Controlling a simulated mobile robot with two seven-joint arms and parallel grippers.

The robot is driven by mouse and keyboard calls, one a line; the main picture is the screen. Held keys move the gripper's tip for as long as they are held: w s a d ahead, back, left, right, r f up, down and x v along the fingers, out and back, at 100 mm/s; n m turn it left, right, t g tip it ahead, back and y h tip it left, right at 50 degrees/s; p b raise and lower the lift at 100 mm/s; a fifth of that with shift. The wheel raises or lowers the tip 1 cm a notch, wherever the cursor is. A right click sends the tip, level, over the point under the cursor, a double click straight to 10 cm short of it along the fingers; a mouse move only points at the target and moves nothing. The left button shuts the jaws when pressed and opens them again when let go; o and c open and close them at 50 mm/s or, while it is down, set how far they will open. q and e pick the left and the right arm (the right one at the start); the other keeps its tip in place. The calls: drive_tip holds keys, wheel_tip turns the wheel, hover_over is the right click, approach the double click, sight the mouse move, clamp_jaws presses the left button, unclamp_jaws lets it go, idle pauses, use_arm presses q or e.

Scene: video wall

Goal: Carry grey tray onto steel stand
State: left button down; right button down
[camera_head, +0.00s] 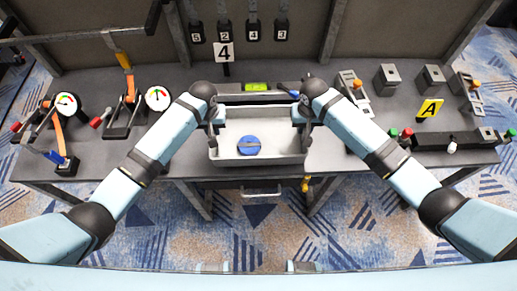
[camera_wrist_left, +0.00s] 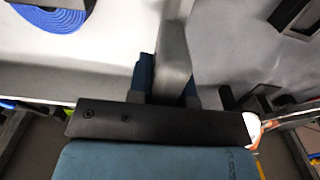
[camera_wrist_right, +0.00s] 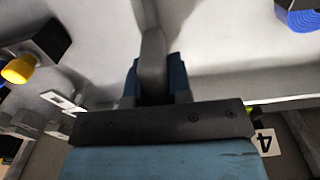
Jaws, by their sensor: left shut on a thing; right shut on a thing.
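The grey tray (camera_head: 258,160) is in front of me at the bench's front edge and overlaps the edge in the head view. A blue round coil or disc (camera_head: 249,145) lies in it, left of its middle. My left gripper (camera_head: 213,128) is shut on the tray's left side, and my right gripper (camera_head: 300,124) is shut on its right side. Both wrist views show a grey part of the tray between the fingers, in the left (camera_wrist_left: 172,70) and in the right (camera_wrist_right: 152,65). I cannot tell for sure which thing is the steel stand.
The dark bench (camera_head: 330,160) carries gauges with clamps (camera_head: 66,103) on the left. A green level (camera_head: 256,87) and a "4" sign (camera_head: 224,52) are behind the tray.

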sight(300, 141)
use_arm(q)
drive_tip(key=shift+a+r, duration=0.1)
drive_tip(key=shift+r, duration=0.05)
use_arm(e)
drive_tip(key=shift+d+r, duration=0.1)
drive_tip(key=shift+r, duration=0.05)
